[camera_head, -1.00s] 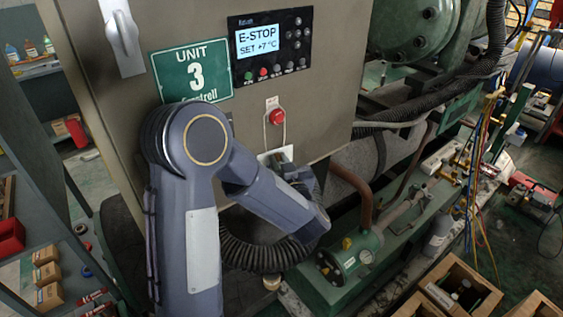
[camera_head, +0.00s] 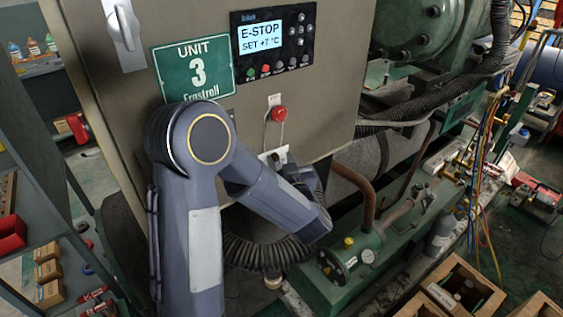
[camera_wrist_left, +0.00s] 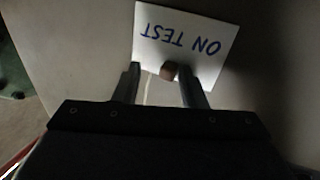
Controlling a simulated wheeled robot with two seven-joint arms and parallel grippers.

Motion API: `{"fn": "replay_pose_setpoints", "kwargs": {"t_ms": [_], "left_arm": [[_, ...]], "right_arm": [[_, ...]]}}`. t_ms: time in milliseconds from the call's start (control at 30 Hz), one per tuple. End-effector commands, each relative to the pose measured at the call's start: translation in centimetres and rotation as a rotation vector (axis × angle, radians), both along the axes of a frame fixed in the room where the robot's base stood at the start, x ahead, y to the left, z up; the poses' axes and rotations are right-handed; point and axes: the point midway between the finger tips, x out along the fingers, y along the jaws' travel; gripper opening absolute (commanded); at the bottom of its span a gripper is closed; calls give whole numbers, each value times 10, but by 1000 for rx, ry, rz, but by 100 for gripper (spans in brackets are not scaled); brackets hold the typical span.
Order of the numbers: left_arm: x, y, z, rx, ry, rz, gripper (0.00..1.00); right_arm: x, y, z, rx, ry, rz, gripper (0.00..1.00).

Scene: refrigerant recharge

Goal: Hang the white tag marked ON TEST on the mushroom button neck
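The red mushroom button (camera_head: 279,113) sticks out of the cabinet front below the display. A thin pale cord runs down both sides of it, seemingly looped around it; whether it sits on the neck I cannot tell. The white tag (camera_head: 281,152) hangs below the button, partly hidden by my left arm. In the wrist view the tag (camera_wrist_left: 186,35) reads ON TEST upside down, just beyond the fingertips. My left gripper (camera_wrist_left: 160,78) has its fingers apart. A small brown block (camera_wrist_left: 169,70) lies between them, close to the right finger and clear of the left. My right gripper is out of view.
The cabinet front (camera_head: 335,110) carries the green UNIT 3 sign (camera_head: 193,70) and the E-STOP display (camera_head: 272,44). Pipes and a green vessel (camera_head: 350,255) stand below right. Shelving (camera_head: 40,160) is at left, and wooden crates (camera_head: 455,285) are at lower right.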

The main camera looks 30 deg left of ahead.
Motion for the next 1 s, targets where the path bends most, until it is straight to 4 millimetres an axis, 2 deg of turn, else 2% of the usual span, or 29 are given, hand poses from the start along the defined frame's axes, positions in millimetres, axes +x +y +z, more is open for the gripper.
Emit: {"fn": "replay_pose_setpoints", "kwargs": {"t_ms": [233, 700, 1000], "left_arm": [[-2, 0, 1, 2, -3, 6, 40], [-47, -53, 0, 1, -1, -1, 40], [-52, -58, 2, -9, -4, -8, 40]], "right_arm": [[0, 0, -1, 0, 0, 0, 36], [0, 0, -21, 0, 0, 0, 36], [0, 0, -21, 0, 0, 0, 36]]}}
